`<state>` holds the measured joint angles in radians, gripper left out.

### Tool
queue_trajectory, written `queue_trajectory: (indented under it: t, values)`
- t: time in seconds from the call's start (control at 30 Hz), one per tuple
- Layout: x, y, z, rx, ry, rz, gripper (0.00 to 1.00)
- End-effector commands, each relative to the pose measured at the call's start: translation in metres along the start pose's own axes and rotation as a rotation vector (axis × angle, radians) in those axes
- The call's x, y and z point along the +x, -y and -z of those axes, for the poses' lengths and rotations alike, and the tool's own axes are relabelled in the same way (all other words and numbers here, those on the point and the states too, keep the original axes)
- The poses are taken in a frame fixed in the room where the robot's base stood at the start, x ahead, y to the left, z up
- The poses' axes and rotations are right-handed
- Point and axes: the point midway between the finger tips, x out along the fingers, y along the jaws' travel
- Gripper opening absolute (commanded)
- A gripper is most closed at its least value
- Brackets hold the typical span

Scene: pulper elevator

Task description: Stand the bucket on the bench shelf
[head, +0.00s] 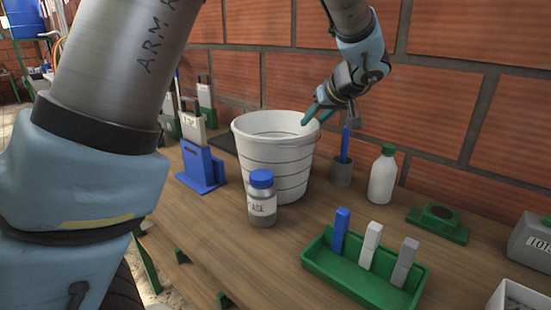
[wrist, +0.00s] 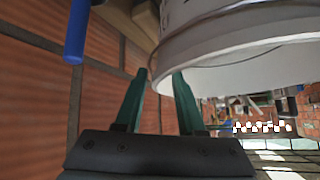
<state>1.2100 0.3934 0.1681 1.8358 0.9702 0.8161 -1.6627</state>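The white bucket (head: 275,165) stands upright on the wooden bench (head: 215,235), close to the brick wall, with dark rings round its side. My gripper (head: 318,112) is at the bucket's right rim, coming from above. In the wrist view its two green fingers (wrist: 160,78) are apart, astride the edge of the bucket (wrist: 240,45), with some space showing between the left finger and the rim. Contact with the rim cannot be told. The bucket's inner floor is hidden. I cannot make out a separate shelf.
A blue-lidded jar (head: 262,198) stands close in front of the bucket. A blue holder (head: 202,165) is left. A pen cup (head: 342,172), a white bottle (head: 383,175) and a green tray (head: 355,278) with upright blocks are right. A green pad (head: 438,222) lies beyond.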

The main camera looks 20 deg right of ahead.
Motion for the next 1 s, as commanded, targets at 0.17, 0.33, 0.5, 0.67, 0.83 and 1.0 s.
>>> queue_trajectory:
  t: [0.17,0.33,0.5,0.67,0.83,1.0]
  values:
    - [0.0130,-0.0001,0.0003,0.000,0.000,-0.001,0.39]
    - [0.0137,-0.0003,0.0000,-0.001,0.000,-0.001,0.39]
    - [0.0135,-0.0003,0.0000,-0.001,0.000,-0.001,0.23]
    - [0.0134,-0.0003,0.0000,-0.001,0.000,-0.001,0.05]
    - [0.0133,-0.0003,0.0000,-0.001,0.000,-0.001,0.00]
    - [0.0133,-0.0003,0.0001,-0.001,0.000,-0.001,0.00]
